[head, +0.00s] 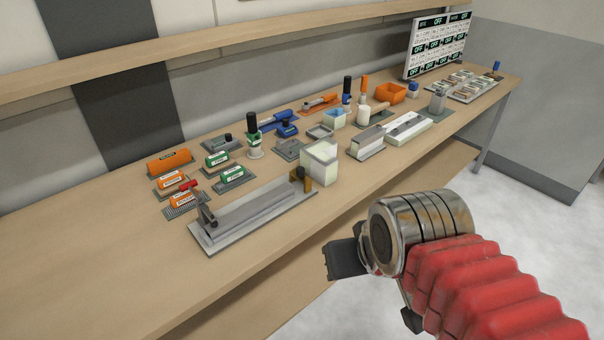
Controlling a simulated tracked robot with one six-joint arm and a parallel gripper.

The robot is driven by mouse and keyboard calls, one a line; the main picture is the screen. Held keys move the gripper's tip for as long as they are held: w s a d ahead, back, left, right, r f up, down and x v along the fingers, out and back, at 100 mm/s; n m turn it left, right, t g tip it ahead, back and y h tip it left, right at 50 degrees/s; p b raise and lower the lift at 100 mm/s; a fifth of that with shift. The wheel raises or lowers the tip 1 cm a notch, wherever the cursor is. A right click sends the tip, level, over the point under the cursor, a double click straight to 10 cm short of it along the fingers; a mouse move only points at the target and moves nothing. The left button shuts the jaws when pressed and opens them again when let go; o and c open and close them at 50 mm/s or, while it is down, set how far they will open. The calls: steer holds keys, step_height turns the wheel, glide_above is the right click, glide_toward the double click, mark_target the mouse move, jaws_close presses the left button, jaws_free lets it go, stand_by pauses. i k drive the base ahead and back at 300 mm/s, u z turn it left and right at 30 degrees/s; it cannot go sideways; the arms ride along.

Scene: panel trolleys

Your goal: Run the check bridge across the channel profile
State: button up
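The channel profile (255,212) is a long grey metal piece lying on a flat grey base plate (218,246) near the bench's front edge. A small dark upright clamp-like part (207,215) stands at its left end. A brass-coloured piece (303,182) with a dark top stands at its right end; it may be the check bridge, but I cannot tell for sure. My gripper (345,259) is in front of the bench, lower right of the profile and apart from it. Its dark end shows nothing held, and its finger opening is hidden from this angle.
A pale translucent box (320,163) stands close behind the profile's right end. Orange and green labelled blocks (170,161) sit behind its left end. Grey blocks, tools and an orange bin (390,93) fill the bench further right. The bench (110,270) is clear at front left.

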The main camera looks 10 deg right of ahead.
mark_target(299, 172)
steer(key=u, duration=0.45)
steer(key=i, duration=0.6)
steer(key=u, duration=0.3)
